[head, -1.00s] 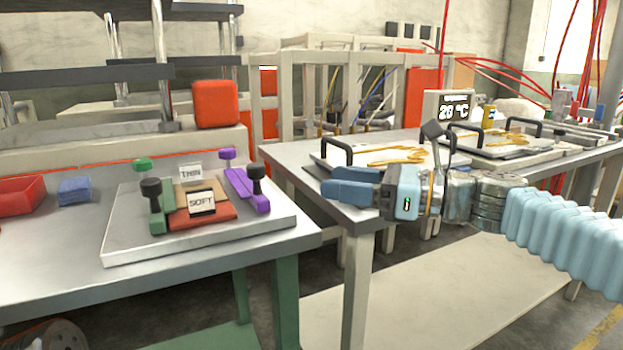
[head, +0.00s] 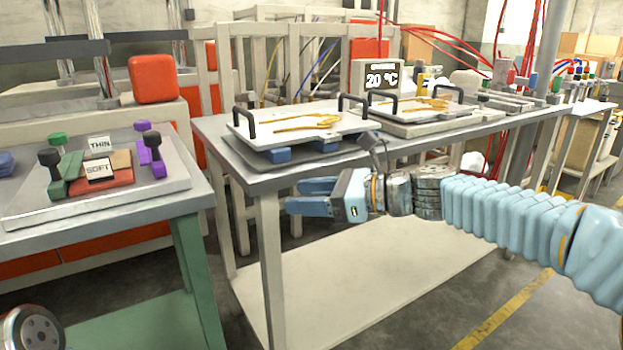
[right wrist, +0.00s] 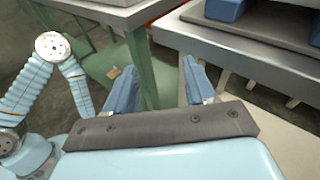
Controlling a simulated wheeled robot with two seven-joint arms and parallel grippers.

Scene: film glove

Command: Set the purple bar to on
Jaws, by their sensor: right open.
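The purple bar (head: 155,160) lies on the right side of a grey panel (head: 185,178) on the left table, with a dark knob and a purple knob by it. A matching green bar (head: 60,172) with a dark knob and a green knob is on the panel's left side. Cards reading THIN (head: 99,143) and SOFT (head: 99,168) stand between them. No on mark is readable. My right gripper (head: 292,197) is open and empty, right of the panel and apart from it, by the middle table's front edge. Its spread fingers also show in the right wrist view (right wrist: 158,84). My left gripper is not seen.
The middle table (head: 265,178) holds a white tray (head: 350,127) with black handles and tan pieces. A gap separates it from the left table (head: 110,222). A red block (head: 153,79) stands behind the panel. A temperature display (head: 381,76) is at the back.

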